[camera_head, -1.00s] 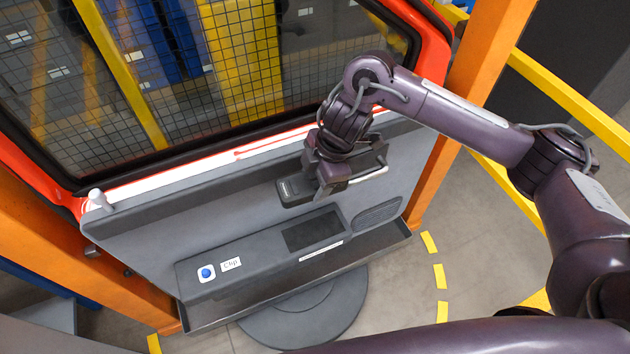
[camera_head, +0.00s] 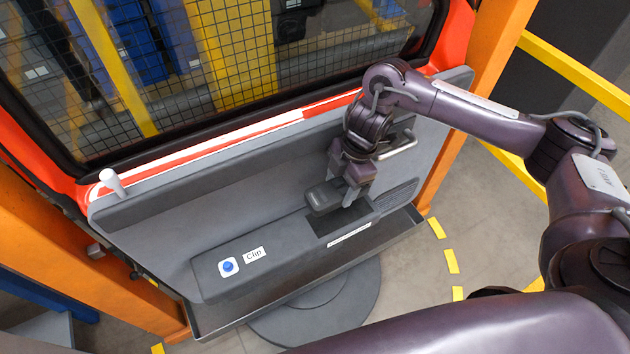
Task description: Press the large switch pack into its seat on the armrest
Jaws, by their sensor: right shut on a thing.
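The large switch pack (camera_head: 322,198) is a dark grey block in my right gripper (camera_head: 350,193), which is shut on it. The pack is just above the upper left part of the dark rectangular seat (camera_head: 345,222) in the armrest (camera_head: 290,248). It looks slightly tilted, and I cannot tell whether it touches the seat's edge. The gripper hides the pack's right end and part of the seat. My left gripper is not in view.
The grey door panel (camera_head: 215,210) stands below the window, with a pull handle (camera_head: 399,145) behind my right wrist. A blue button (camera_head: 228,266) and a "Clip" label (camera_head: 254,255) are on the armrest's left. A tray ledge (camera_head: 305,289) runs below. Orange posts flank the door.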

